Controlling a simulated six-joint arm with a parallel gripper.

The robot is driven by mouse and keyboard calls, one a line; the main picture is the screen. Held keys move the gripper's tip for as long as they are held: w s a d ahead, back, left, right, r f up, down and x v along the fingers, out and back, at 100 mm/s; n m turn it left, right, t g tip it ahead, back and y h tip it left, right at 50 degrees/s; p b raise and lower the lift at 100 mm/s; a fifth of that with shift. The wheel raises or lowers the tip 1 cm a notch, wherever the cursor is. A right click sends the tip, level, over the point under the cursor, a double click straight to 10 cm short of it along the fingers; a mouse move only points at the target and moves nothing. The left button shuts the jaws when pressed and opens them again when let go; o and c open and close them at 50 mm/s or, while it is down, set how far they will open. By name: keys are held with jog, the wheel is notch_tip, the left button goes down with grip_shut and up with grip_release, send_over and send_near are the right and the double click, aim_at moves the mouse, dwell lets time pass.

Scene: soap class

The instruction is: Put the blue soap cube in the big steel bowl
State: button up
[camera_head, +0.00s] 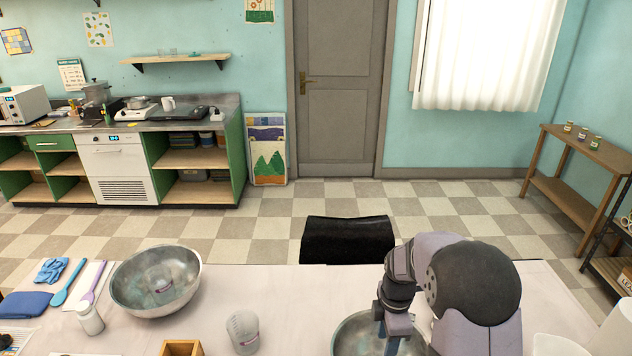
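A second steel bowl (350,338) stands at the front, partly behind my arm and cut off by the bottom edge. I cannot tell for sure which bowl is the big one. My gripper (393,343) points down over the second bowl. Its fingers are small and partly hidden, so I cannot tell whether they are open or hold anything. I cannot make out the blue soap cube.
A clear measuring cup (243,333) and a wooden box (181,348) stand between the bowls. White containers stand at far right. The back middle of the table is clear.

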jog(key=s+a+r+m+b, duration=0.2)
jog(key=s+r+m, duration=0.1)
jog(key=s+m, duration=1.5)
jog(key=shift+s+r, duration=0.2)
jog(key=shift+s, duration=0.8)
